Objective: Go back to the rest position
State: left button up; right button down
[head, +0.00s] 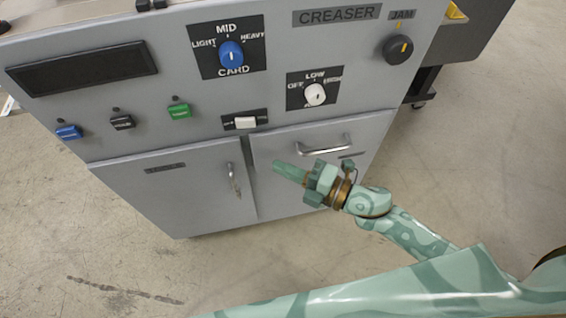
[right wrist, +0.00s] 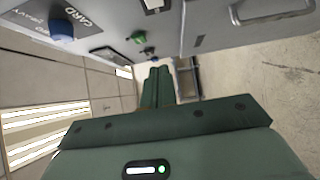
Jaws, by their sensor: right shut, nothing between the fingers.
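My right gripper (head: 290,172) is a pale green gripper with its fingers together, in front of the grey machine's (head: 210,150) lower doors, in the head view. Nothing is between its fingers. It points left, and its fingers overlap the right door in the picture. In the right wrist view the closed fingers (right wrist: 158,88) reach past the machine's front. My left gripper is not in view.
The machine's panel has a blue card knob (head: 231,55), a white knob (head: 315,95), a black jam knob (head: 397,48) and a white rocker switch (head: 245,122). Blue, black and green buttons sit at left. Door handles (head: 325,147) stick out. The concrete floor (head: 110,265) in front is clear.

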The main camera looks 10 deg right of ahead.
jog(key=w+d+f+m+t+h, duration=0.1)
jog(key=w+d+f+m+h, duration=0.2)
jog(key=d+f+m+h, duration=0.55)
jog(key=s+d+f+m+g+h, duration=0.1)
jog(key=s+d+f+m, duration=0.2)
jog(key=f, duration=0.4)
jog(key=s+d+f+m+g+h, duration=0.2)
jog(key=s+d+f+m, duration=0.15)
jog(key=f, duration=0.45)
jog(key=s+d+f+m+g+h, duration=0.1)
jog(key=s+d+f+m, duration=0.1)
jog(key=s+d+f, duration=0.35)
jog(key=s+f+m+g+h, duration=0.1)
jog(key=s+f+m+g, duration=0.2)
jog(key=s+f, duration=0.45)
jog(key=s+f+m+g+h, duration=0.1)
jog(key=s+f+m+g, duration=0.3)
jog(key=s, duration=0.6)
jog(key=s+a+f, duration=0.1)
jog(key=s, duration=0.6)
jog(key=s+a+f+g, duration=0.1)
jog(key=s+a, duration=0.1)
jog(key=s, duration=0.5)
jog(key=shift+s+a+m, duration=0.25)
jog(key=shift+m, duration=0.05)
